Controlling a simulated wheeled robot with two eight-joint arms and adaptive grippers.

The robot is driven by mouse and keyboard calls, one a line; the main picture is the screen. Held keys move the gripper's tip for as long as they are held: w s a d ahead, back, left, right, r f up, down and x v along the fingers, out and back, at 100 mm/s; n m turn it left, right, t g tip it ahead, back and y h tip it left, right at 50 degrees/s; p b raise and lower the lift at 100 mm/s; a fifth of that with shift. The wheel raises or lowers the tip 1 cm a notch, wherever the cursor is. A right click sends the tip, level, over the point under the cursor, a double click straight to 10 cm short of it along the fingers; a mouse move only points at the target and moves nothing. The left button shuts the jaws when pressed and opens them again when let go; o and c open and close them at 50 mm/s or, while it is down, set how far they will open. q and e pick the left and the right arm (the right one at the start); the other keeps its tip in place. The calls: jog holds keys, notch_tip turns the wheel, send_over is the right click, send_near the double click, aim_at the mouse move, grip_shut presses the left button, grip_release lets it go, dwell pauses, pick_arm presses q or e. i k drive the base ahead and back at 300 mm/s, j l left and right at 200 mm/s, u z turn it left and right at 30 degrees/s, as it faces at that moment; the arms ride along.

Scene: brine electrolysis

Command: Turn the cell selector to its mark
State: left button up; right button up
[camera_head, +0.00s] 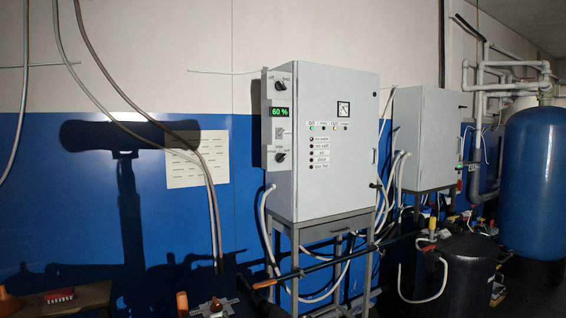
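A grey control cabinet (335,200) stands on a metal frame in the middle of the view. Its narrow left side carries two black rotary knobs, an upper knob (280,87) and a lower knob (280,158), each on a white plate with small labels. The labels are too small to read, so I cannot tell for sure which knob is the cell selector or where its mark is. Between them are a green display (279,112) reading 60 % and a small switch (279,134). Neither of my grippers shows in the view.
The cabinet front has a gauge (344,109) and rows of lamps. A second grey cabinet (425,140), a blue tank (533,185) and a dark barrel (462,270) stand to the right. Hoses hang at left and under the cabinet. A bench (90,298) is at lower left.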

aim_at(279, 158)
jog(key=i+l, duration=0.1)
jog(key=l, duration=0.25)
jog(key=i+l, duration=0.1)
jog(key=l, duration=0.3)
jog(key=i+l, duration=0.1)
jog(key=l, duration=0.25)
jog(key=i+l, duration=0.25)
jog(key=l, duration=0.15)
jog(key=i+l, duration=0.25)
jog(key=l, duration=0.15)
jog(key=i+l+u, duration=0.1)
jog(key=i+l, duration=0.15)
jog(key=l, duration=0.15)
